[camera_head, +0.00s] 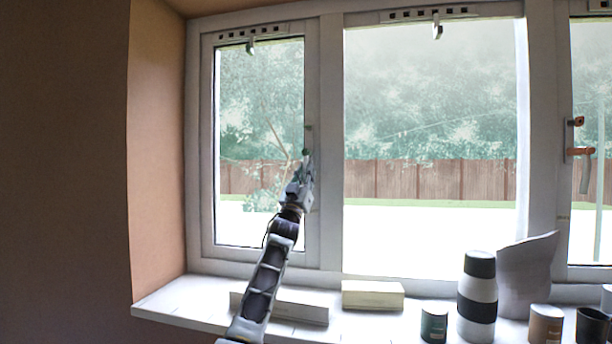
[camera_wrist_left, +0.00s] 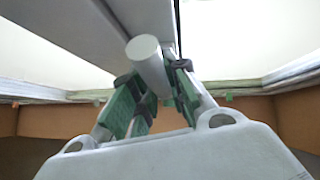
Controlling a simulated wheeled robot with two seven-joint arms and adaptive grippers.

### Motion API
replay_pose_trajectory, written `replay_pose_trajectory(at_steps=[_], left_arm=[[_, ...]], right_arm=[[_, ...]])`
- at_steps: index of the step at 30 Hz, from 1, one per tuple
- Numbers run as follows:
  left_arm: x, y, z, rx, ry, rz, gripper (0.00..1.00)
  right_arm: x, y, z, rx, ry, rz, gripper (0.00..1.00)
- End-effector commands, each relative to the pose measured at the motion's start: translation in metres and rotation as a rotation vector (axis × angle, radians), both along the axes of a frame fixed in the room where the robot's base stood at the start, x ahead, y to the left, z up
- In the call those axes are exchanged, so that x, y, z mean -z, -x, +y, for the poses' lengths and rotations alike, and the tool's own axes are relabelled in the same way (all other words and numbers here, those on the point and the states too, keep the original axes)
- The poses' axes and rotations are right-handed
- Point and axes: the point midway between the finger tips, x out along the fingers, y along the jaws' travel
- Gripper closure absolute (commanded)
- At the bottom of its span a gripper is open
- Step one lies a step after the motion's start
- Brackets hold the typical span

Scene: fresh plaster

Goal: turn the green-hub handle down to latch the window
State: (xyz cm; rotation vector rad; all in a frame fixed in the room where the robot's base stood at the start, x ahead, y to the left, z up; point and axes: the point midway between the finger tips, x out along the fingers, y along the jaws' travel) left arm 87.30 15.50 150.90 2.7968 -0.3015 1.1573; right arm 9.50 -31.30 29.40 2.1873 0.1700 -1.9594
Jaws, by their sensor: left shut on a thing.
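The handle's green hub (camera_head: 306,152) shows as a small spot on the right stile of the left window sash (camera_head: 312,225). My left gripper (camera_head: 303,172) is at the handle, just below the hub, and its arm rises from the lower left. In the left wrist view the pale grey handle bar (camera_wrist_left: 148,62) has its rounded end toward the camera. The green-padded fingers of my left gripper (camera_wrist_left: 150,98) are shut on it from both sides. The gripper covers most of the handle in the head view, so its exact angle is hard to tell. My right gripper is not in view.
An orange-hub handle (camera_head: 580,151) is on the right window. On the sill stand a pale box (camera_head: 372,295), a white-and-black flask (camera_head: 478,300), a dark green tin (camera_head: 434,326) and a brown tin (camera_head: 546,325). A brown wall (camera_head: 157,150) flanks the left window.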

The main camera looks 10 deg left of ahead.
Motion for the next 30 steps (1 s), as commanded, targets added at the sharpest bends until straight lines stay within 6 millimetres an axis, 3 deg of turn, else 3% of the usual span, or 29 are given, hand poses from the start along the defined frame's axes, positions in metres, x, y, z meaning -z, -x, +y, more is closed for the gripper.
replay_pose_trajectory(at_steps=[5,6,10,30], left_arm=[[-0.0040,0.0013,0.0006,0.004,0.006,-0.003,1.00],[-0.0040,0.0013,0.0006,0.004,0.006,-0.003,0.79],[-0.0030,0.0010,0.0003,0.003,0.004,-0.002,0.63],[0.0060,0.0062,0.0019,0.001,0.001,-0.002,0.63]], right_arm=[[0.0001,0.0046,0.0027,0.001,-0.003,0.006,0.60],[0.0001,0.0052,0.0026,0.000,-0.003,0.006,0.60],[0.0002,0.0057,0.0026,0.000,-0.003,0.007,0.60],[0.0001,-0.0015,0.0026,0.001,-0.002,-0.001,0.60]])
